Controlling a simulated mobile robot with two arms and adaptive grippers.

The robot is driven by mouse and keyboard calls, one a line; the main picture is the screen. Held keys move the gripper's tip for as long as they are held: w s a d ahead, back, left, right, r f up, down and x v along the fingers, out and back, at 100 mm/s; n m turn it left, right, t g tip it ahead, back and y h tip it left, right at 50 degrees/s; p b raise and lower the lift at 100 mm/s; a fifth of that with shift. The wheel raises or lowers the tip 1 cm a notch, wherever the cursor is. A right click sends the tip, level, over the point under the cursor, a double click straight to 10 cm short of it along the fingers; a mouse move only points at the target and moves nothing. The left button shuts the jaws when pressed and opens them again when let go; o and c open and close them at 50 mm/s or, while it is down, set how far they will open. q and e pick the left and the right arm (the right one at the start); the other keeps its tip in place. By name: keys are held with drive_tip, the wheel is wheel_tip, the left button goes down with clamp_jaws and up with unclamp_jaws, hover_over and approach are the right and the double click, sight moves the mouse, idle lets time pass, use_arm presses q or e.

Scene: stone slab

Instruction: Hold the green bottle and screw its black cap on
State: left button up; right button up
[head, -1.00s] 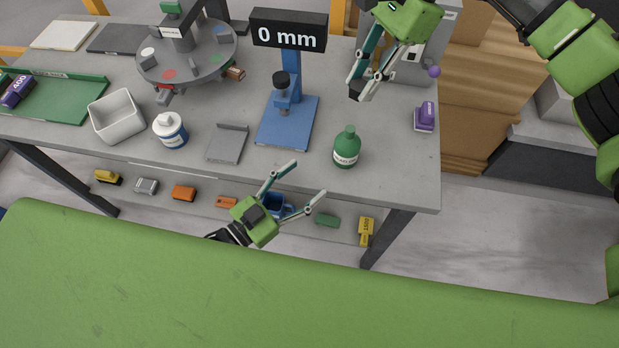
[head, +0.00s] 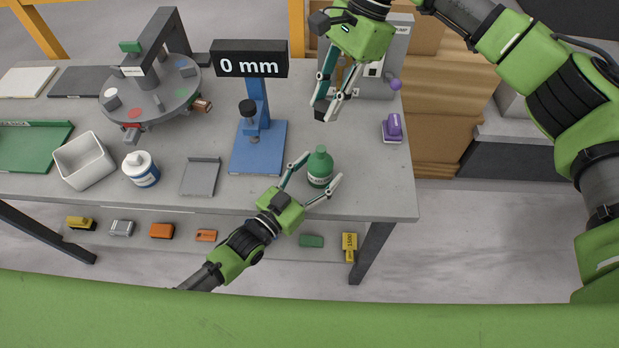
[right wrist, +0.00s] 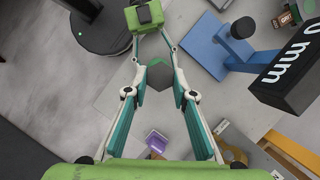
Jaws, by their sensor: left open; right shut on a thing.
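The green bottle (head: 320,170) stands upright near the front right edge of the slab, with no cap on it. My left gripper (head: 321,167) is open, its two fingers on either side of the bottle; I cannot tell if they touch it. My right gripper (head: 325,108) is shut on the black cap (head: 321,106), above the slab and beyond the bottle in the head view. In the right wrist view the dark cap (right wrist: 160,75) sits between my fingertips and hides most of the bottle. My left gripper (right wrist: 152,55) shows beyond it.
A blue stand (head: 258,150) with a "0 mm" display (head: 250,60) is left of the bottle. A purple object (head: 393,127) lies to the right. A grey tray (head: 201,178), white bottle (head: 141,169) and white bin (head: 84,160) are further left. A grey machine (head: 380,70) stands behind.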

use_arm(q)
drive_tip(key=shift+w+d, duration=0.1)
drive_tip(key=shift+w, duration=0.05)
drive_tip(key=c, duration=1.7)
use_arm(e)
hover_over(320, 149)
drive_tip(key=d, duration=0.1)
drive_tip(key=shift+w+f, duration=0.15)
drive_tip(key=shift+f, duration=1.8)
drive_tip(key=shift+w+f, duration=0.15)
drive_tip(key=shift+f, duration=1.75)
drive_tip(key=shift+f, duration=0.5)
drive_tip(key=shift+f, duration=0.45)
drive_tip(key=shift+f, duration=0.15)
drive_tip(key=shift+f, duration=0.75)
